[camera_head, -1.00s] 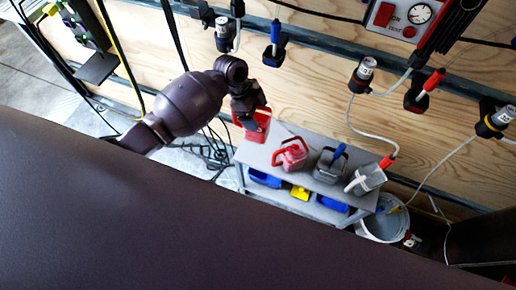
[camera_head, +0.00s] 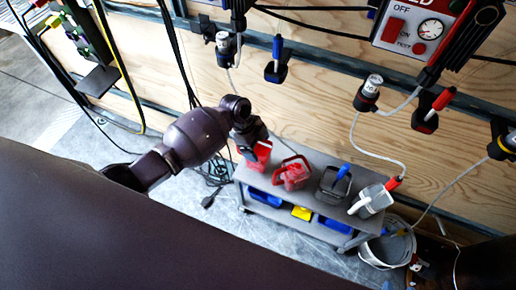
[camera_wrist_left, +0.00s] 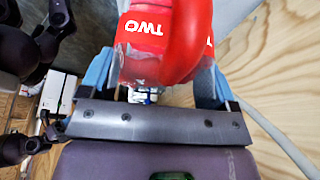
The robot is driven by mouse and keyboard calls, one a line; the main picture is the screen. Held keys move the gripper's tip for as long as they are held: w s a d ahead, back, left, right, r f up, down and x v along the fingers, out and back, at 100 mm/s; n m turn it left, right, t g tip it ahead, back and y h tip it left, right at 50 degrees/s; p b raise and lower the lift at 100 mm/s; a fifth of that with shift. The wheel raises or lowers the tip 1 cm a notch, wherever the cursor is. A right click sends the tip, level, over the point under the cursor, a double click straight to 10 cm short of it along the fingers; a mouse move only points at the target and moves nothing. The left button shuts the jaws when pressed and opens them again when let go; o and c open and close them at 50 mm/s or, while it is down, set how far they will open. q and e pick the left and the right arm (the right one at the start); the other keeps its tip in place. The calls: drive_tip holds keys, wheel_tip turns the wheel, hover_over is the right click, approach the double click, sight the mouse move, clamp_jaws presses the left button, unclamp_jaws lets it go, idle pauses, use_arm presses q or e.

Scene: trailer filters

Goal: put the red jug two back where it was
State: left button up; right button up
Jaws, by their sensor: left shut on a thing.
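My left gripper (camera_head: 251,139) is shut on a red jug (camera_head: 260,153) at the left end of the grey bench. In the left wrist view the red jug (camera_wrist_left: 165,45) carries the white word TWO and sits between the two blue-grey fingers (camera_wrist_left: 152,85). Its base is hard to make out, so I cannot tell if it touches the bench top. A second red jug (camera_head: 292,174) stands just to its right on the bench (camera_head: 310,158). My right gripper is not in view.
A dark grey jug (camera_head: 331,187) with a blue handle and a white jug (camera_head: 371,202) stand farther right on the bench. Blue and yellow containers (camera_head: 301,213) are on the lower shelf. A bucket (camera_head: 388,248) stands at right. A plywood wall with hoses is behind.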

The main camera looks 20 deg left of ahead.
sight(257, 150)
use_arm(q)
wheel_tip(257, 150, down, 3)
drive_tip(key=shift+r+b, duration=0.15)
drive_tip(key=shift+b, duration=0.15)
drive_tip(key=shift+r, duration=0.1)
drive_tip(key=shift+f, duration=0.2)
drive_tip(key=o, duration=1.5)
